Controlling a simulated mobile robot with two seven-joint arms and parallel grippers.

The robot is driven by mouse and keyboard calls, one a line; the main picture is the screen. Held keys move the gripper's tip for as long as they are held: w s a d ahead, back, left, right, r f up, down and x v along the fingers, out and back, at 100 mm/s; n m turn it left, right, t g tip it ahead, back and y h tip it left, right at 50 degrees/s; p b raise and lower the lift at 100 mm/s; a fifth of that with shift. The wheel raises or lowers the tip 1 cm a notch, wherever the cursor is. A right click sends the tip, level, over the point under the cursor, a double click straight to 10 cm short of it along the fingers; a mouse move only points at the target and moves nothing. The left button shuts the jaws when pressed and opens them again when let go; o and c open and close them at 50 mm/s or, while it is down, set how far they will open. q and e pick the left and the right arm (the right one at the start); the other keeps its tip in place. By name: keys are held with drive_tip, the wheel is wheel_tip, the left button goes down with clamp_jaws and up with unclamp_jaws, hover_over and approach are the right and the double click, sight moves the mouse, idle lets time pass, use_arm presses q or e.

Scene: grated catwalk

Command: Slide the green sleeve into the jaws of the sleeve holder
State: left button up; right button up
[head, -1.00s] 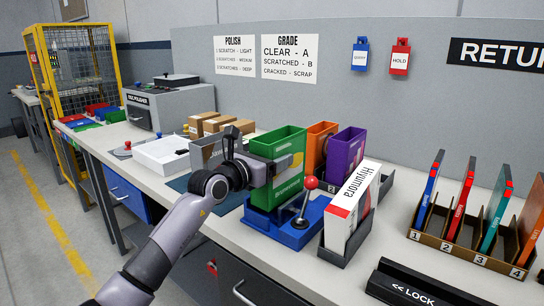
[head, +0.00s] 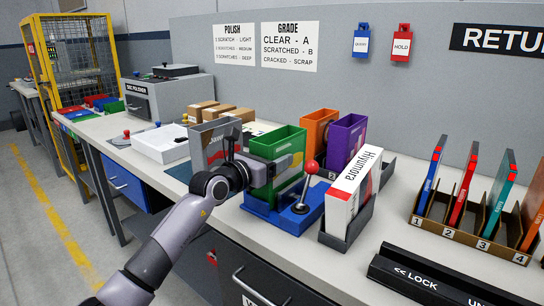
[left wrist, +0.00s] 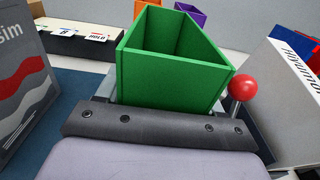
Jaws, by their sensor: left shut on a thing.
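The green sleeve (head: 277,142) is an upright, open-topped box at the sleeve holder (head: 284,222). The holder is blue, with a lever topped by a red ball (head: 312,167). My left gripper (head: 275,170) is shut on the sleeve's side. The sleeve's lower end is down at the holder's jaws; I cannot tell whether it touches the bottom, as the jaws are mostly hidden. In the left wrist view the sleeve (left wrist: 165,85) looks empty, with the red ball (left wrist: 243,88) to its right. My right gripper is out of view.
A white case (head: 352,195) stands in a dark stand close right of the holder. Orange (head: 318,132) and purple (head: 347,138) sleeves stand behind. A grey sleeve (head: 213,140) is left of my gripper. A rack of slim cases (head: 470,235) is at the right.

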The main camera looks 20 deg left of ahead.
use_arm(q)
drive_tip(key=shift+f, duration=0.15)
drive_tip(key=o, duration=1.2)
drive_tip(key=shift+o, duration=0.3)
